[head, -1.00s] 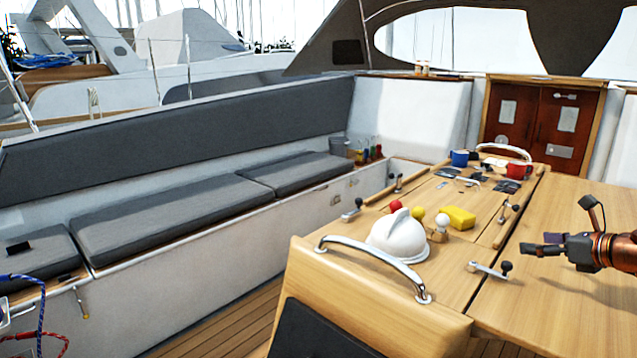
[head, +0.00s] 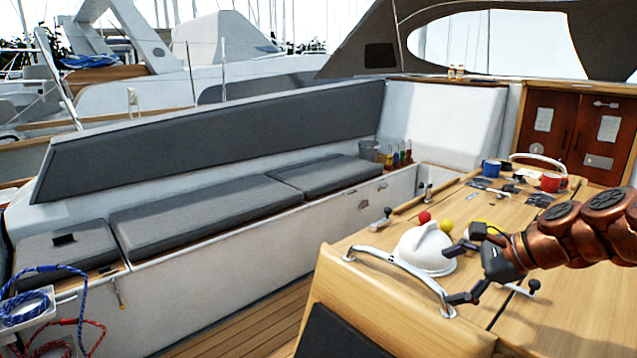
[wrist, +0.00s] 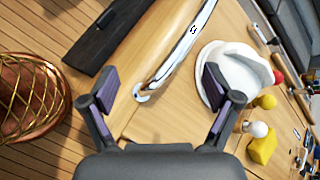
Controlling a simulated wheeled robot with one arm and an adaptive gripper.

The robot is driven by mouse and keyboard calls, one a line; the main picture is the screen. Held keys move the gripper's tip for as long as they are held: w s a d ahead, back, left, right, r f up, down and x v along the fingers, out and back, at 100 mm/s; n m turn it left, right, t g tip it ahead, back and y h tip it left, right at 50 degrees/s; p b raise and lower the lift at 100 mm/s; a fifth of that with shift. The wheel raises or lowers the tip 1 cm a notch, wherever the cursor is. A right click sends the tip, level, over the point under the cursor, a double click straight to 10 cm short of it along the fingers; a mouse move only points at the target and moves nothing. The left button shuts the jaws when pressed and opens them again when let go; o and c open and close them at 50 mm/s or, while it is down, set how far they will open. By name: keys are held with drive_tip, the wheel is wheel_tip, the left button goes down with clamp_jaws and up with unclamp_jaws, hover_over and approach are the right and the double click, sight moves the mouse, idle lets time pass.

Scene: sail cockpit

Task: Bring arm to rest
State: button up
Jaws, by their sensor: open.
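My gripper (head: 466,272) is open and empty at the near end of the wooden cockpit table (head: 372,285). In the wrist view my gripper (wrist: 163,92) shows two spread dark fingers with nothing between them. The arm comes in from the right in the head view. In the head view a white dome-shaped thing (head: 420,252) on the table lies just left of the fingers. In the wrist view the white dome (wrist: 238,65) is partly behind the right finger. I cannot tell whether they touch.
A metal handrail (head: 395,268) curves along the table's near end. Red (head: 424,217) and yellow (head: 446,226) knobs stand by the dome. Blue (head: 491,168) and red (head: 553,182) mugs stand farther back. A cushioned bench (head: 190,215) runs along the left. The wooden floor (head: 250,335) is clear.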

drive_tip(key=s+a+f+n+g+h+p, duration=0.2)
drive_tip(key=s+a+n+g, duration=0.1)
drive_tip(key=s+a+n, duration=0.4)
drive_tip(key=s+a+f+n+g+h+p, duration=0.15)
drive_tip(key=s+a+n, duration=0.3)
drive_tip(key=s, duration=0.45)
drive_tip(key=s+d+f+n+g+h+p, duration=0.1)
drive_tip(key=s+d+f+n+h, duration=0.1)
drive_tip(key=s, duration=0.6)
drive_tip(key=s+d+f+n+g+h+p, duration=0.1)
drive_tip(key=s+n+g+h, duration=0.1)
drive_tip(key=s+n, duration=0.3)
drive_tip(key=s, duration=0.3)
drive_tip(key=shift+d+f, duration=0.35)
drive_tip(key=shift+s+g, duration=0.1)
drive_tip(key=shift+g, duration=0.15)
